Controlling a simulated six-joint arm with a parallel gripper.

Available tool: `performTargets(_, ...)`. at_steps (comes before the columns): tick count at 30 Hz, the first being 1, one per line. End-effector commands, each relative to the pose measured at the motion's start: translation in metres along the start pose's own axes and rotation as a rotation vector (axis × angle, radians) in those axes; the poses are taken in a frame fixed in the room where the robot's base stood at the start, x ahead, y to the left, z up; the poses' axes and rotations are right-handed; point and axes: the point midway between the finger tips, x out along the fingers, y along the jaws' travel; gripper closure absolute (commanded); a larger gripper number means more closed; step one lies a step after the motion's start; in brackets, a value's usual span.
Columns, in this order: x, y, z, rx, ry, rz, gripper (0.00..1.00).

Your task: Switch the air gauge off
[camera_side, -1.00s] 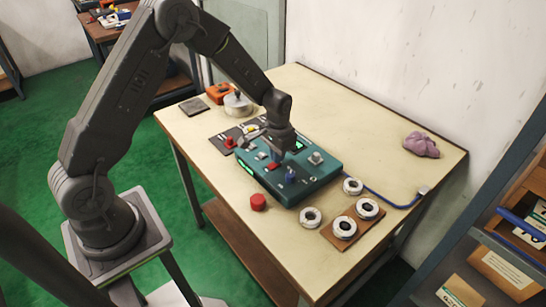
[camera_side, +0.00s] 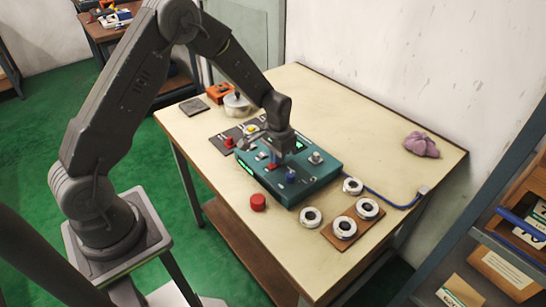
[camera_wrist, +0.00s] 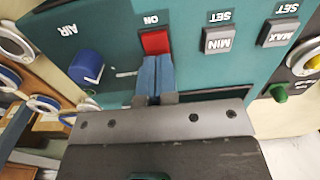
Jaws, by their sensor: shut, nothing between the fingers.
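The air gauge is a teal box (camera_side: 318,180) on the table, with green lit parts on its top and left side. In the wrist view its panel (camera_wrist: 205,72) appears upside down. A red switch (camera_wrist: 155,42) sits beside the word ON, and a blue knob (camera_wrist: 86,66) near the word AIR. Two grey buttons are marked MIN (camera_wrist: 217,40) and MAX (camera_wrist: 278,32). My gripper (camera_wrist: 154,62) is shut and empty, its blue fingertips right at the red switch's edge; I cannot tell if they touch it. In the side view my gripper (camera_side: 275,158) is over the box.
Several bearing rings (camera_side: 311,217) lie right of the box, some on a brown board (camera_side: 341,229). A red round piece (camera_side: 258,202) stands in front. A blue hose (camera_side: 390,203) runs right. A purple cloth (camera_side: 421,145) lies at the back right. A metal pot (camera_side: 238,104) stands behind.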

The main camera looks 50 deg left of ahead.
Motion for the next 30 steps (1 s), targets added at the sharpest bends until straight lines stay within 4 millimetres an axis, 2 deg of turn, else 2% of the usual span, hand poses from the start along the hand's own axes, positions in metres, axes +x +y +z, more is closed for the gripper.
performTargets(22,-0.059,0.0,-0.001,0.0,0.004,0.0,1.0)
performTargets(30,-0.068,0.0,0.0,0.0,0.002,0.0,1.0)
